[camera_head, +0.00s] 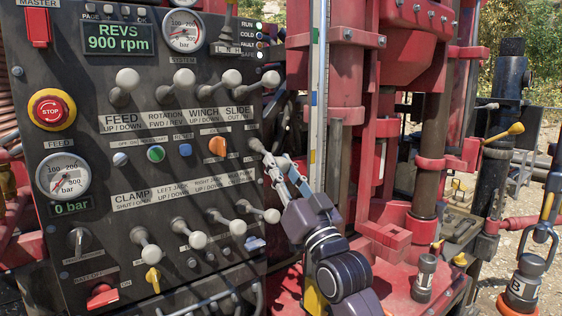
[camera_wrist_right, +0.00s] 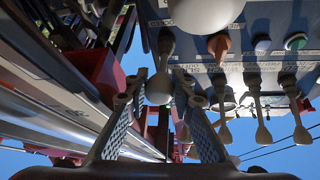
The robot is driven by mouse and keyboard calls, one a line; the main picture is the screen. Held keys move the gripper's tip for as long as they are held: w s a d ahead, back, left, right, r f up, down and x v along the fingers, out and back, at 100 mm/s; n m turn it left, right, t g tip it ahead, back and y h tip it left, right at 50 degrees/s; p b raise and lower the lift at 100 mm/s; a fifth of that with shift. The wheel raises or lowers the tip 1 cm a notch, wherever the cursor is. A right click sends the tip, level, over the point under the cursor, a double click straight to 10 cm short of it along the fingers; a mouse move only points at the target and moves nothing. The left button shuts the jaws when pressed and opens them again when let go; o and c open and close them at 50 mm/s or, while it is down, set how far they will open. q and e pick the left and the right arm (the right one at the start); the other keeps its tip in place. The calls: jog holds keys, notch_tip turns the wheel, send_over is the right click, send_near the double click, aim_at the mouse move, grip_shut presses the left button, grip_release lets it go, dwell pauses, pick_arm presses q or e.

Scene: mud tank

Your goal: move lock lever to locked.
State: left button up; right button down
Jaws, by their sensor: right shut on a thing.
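The control panel (camera_head: 100,170) fills the left of the head view. A pale lever (camera_head: 256,145) sticks out at its right edge; I take it to be the lock lever, though its label is too small to read. My right gripper (camera_head: 275,162) reaches it from the lower right. In the right wrist view the lever's round grey knob (camera_wrist_right: 159,88) sits between the fingertips of my right gripper (camera_wrist_right: 163,84), which is shut on it. The fingers partly hide the lever in the head view. My left gripper is not in view.
Several pale-knobbed levers stand close by, such as the slide lever (camera_head: 231,78) above and a lower lever (camera_head: 271,215). An orange switch (camera_head: 217,146) sits to the left. Red rig columns (camera_head: 345,100) rise to the right. A red emergency stop (camera_head: 49,110) is at far left.

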jog(key=shift+w+a+f, duration=0.1)
jog(key=shift+w+f, duration=0.05)
jog(key=shift+f, duration=0.35)
jog(key=shift+w+a+f, duration=0.1)
jog(key=shift+w+f, duration=0.05)
jog(key=shift+f, duration=0.3)
